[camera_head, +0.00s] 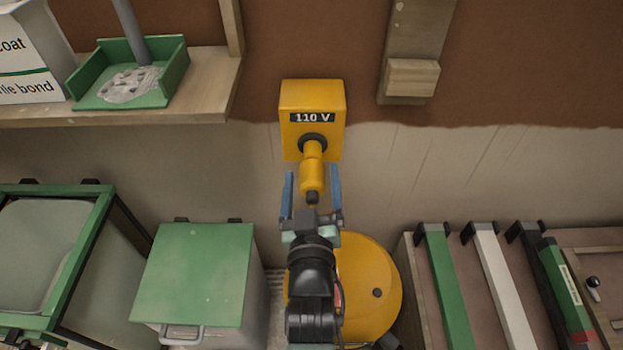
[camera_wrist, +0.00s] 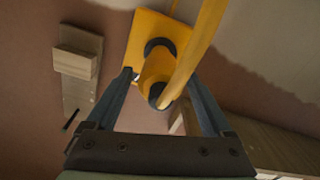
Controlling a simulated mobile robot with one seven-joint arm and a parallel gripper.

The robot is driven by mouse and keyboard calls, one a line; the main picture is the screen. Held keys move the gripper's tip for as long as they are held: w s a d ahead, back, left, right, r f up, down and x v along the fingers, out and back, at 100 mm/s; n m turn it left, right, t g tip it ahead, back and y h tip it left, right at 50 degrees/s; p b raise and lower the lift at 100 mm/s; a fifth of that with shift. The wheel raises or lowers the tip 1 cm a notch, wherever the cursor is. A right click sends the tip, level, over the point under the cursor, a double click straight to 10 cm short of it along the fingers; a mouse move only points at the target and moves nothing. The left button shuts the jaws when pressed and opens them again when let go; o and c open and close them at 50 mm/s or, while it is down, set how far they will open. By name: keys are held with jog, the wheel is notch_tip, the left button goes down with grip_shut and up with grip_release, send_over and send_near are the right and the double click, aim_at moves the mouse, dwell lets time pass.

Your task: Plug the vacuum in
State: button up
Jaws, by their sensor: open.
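A yellow socket box (camera_head: 294,140) marked 110 V is fixed on the wall. It also shows in the wrist view (camera_wrist: 139,44). A yellow plug (camera_head: 312,176) sits at the box's dark round socket ring, lined up with it and apparently inserted; how deep it sits I cannot tell. In the wrist view the plug (camera_wrist: 155,72) is at the ring, and a yellow cable (camera_wrist: 204,40) runs across in front. My gripper (camera_head: 312,185) is open, its blue fingers on either side of the plug with gaps. The yellow round vacuum (camera_head: 375,275) stands below, partly hidden by my arm.
A wooden shelf (camera_head: 190,100) at upper left holds a green tray (camera_head: 178,72) and a white box. A green-lidded bin (camera_head: 195,270) stands left of the vacuum. A rack with several bars (camera_head: 440,285) is at right. A wooden block (camera_head: 412,78) is on the wall.

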jog(key=shift+w, duration=0.15)
jog(key=shift+c, duration=0.2)
grip_shut()
dwell(0.3)
